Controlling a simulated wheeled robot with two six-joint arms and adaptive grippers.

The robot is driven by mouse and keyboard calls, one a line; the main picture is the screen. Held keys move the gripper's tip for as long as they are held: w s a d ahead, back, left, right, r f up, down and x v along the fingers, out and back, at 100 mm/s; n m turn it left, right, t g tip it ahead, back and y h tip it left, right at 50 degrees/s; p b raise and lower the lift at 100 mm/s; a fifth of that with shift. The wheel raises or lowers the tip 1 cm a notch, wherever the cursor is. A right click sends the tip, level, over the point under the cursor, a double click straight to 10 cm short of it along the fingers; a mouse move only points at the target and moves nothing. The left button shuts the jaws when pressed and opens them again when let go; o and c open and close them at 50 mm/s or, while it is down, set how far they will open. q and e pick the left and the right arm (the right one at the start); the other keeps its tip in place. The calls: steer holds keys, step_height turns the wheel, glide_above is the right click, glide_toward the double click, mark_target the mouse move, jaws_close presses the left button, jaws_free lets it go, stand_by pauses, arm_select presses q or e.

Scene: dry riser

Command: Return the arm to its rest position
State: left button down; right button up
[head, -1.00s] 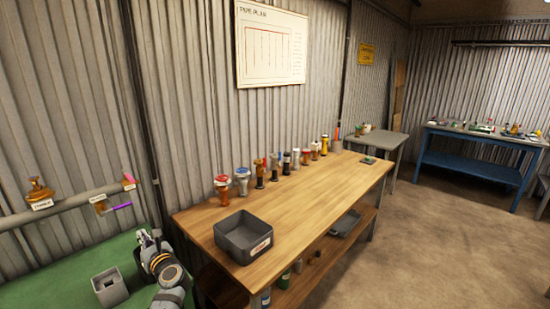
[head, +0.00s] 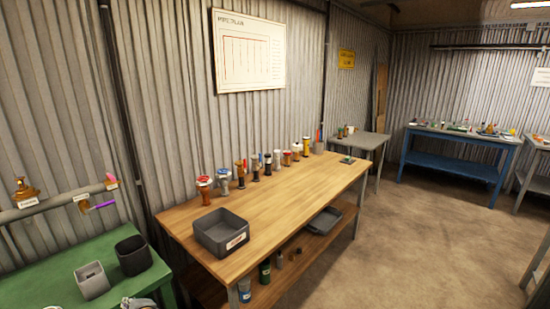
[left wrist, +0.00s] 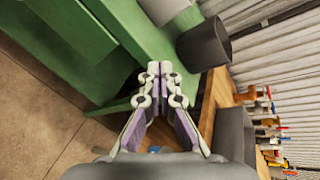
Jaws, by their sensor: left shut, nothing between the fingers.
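My left gripper (head: 138,303) shows only in part at the bottom edge of the head view, in front of the green table (head: 60,262). In the left wrist view its two fingers (left wrist: 160,70) are together, with nothing between them. It is apart from the dark cup (head: 132,256) and the grey square holder (head: 91,280) on the green table. The dark cup also shows in the left wrist view (left wrist: 204,45). My right gripper is in neither view.
A wooden workbench (head: 285,205) stands right of the green table, with a grey bin (head: 220,232) and a row of valves (head: 241,170) along the wall. A pipe (head: 60,204) runs above the green table. Open floor (head: 400,235) lies to the right.

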arm_select(q)
steer(key=s+d+f+n+g+h, duration=0.25)
steer(key=s+d+n+h, duration=0.4)
steer(key=s, duration=0.55)
steer(key=s+d+f+n+g+h, duration=0.2)
steer(key=s+d+f+n+h, duration=0.1)
steer(key=s+d+n, duration=0.65)
step_height(320, 180, down, 24)
steer(key=s+a+m+g, duration=0.1)
steer(key=s+a, duration=0.1)
steer(key=s, duration=0.1)
steer(key=s+a+f+g, duration=0.1)
steer(key=s+f, duration=1.7)
steer(key=s, duration=0.1)
steer(key=shift+s+a+f, duration=0.15)
steer(key=shift+s+f, duration=0.05)
steer(key=shift+f, duration=0.2)
steer(key=shift+g, duration=0.25)
